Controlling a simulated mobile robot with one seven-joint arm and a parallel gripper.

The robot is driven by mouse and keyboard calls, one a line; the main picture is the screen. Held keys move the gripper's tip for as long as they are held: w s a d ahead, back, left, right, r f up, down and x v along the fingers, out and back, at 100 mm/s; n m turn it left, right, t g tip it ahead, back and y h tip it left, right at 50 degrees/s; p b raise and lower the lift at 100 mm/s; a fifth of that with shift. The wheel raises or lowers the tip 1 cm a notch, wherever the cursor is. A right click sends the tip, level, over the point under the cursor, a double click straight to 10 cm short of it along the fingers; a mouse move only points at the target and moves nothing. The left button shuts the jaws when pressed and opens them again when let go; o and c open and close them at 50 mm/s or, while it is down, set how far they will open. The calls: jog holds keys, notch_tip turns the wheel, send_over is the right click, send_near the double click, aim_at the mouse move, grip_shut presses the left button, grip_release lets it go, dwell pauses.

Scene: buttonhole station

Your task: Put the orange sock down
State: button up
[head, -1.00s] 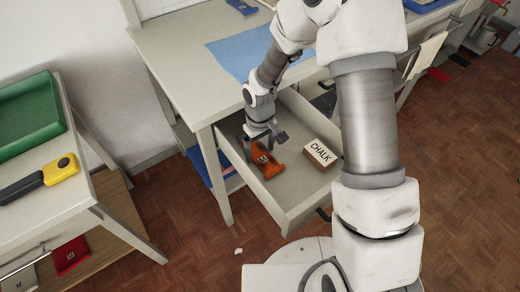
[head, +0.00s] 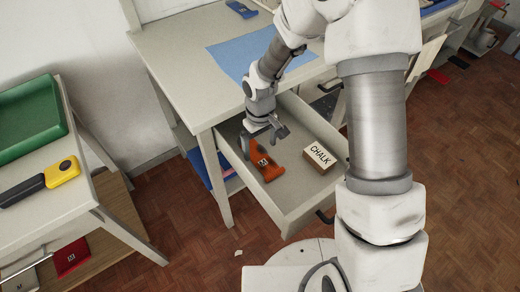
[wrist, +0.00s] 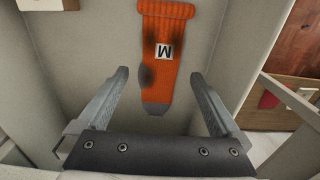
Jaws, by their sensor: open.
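The orange sock (head: 266,165) lies flat on the floor of the open drawer (head: 290,208), toward its left side. It has dark smudges, a grey toe and a white label marked M. In the wrist view the sock (wrist: 168,75) lies beyond the fingertips, between their lines, with its toe toward me. My gripper (head: 265,137) is open and empty just above the far end of the sock. In the wrist view both fingers of my gripper (wrist: 163,88) are spread wide, with clear space between them and the sock.
A box labelled CHALK (head: 319,156) stands in the drawer to the right of the sock. The table (head: 180,62) with a blue cloth (head: 240,58) is above the drawer. At left, a side table holds a green tray (head: 30,120) and a yellow-and-black tool (head: 60,171).

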notch_tip(320, 180, up, 9)
jog(key=p, duration=0.1)
notch_tip(320, 180, up, 8)
jog(key=m+t, duration=0.1)
send_over(260, 158)
jog(key=s+d, duration=0.1)
jog(key=d, duration=0.3)
jog(key=s+d+r+m+t, duration=0.35)
jog(key=s+d+r, duration=0.35)
jog(key=s+r, duration=0.4)
jog(key=s+d+r+m+t, duration=0.1)
jog(key=s+d+r+m, duration=0.1)
jog(key=s, duration=0.4)
jog(key=shift+r, duration=0.8)
jog(key=shift+r+p, duration=0.1)
jog(key=shift+p, duration=0.25)
notch_tip(260, 158, up, 8)
jog(key=p, duration=0.8)
